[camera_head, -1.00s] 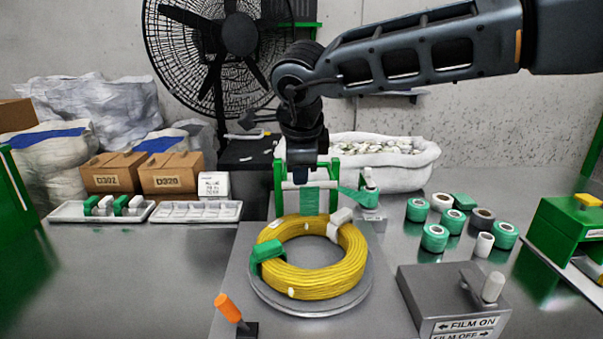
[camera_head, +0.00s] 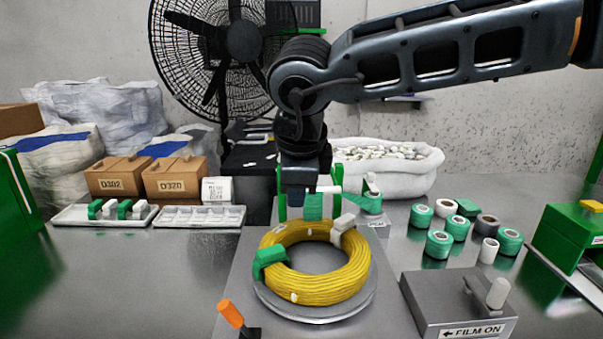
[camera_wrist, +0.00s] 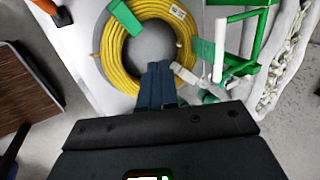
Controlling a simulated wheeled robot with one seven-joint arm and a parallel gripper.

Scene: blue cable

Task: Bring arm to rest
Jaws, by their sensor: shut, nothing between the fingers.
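My gripper (camera_wrist: 156,84) is shut and empty in the wrist view, its two dark blue fingers together over the near side of a coil. In the head view my gripper (camera_head: 297,203) hangs pointing down behind the coil, in front of the green frame. The yellow cable coil (camera_head: 318,287) lies flat on a round grey turntable plate (camera_head: 320,318), and shows in the wrist view too (camera_wrist: 113,60). A green clip (camera_head: 269,263) and a white clip (camera_head: 343,228) sit on the coil. No blue cable shows.
The green frame (camera_head: 314,205) with a white roller stands behind the coil. Tape rolls (camera_head: 439,243) and a grey film switch box (camera_head: 450,298) are at right. An orange-handled lever (camera_head: 231,314) is at front. White trays (camera_head: 200,216) and boxes (camera_head: 176,177) are at left.

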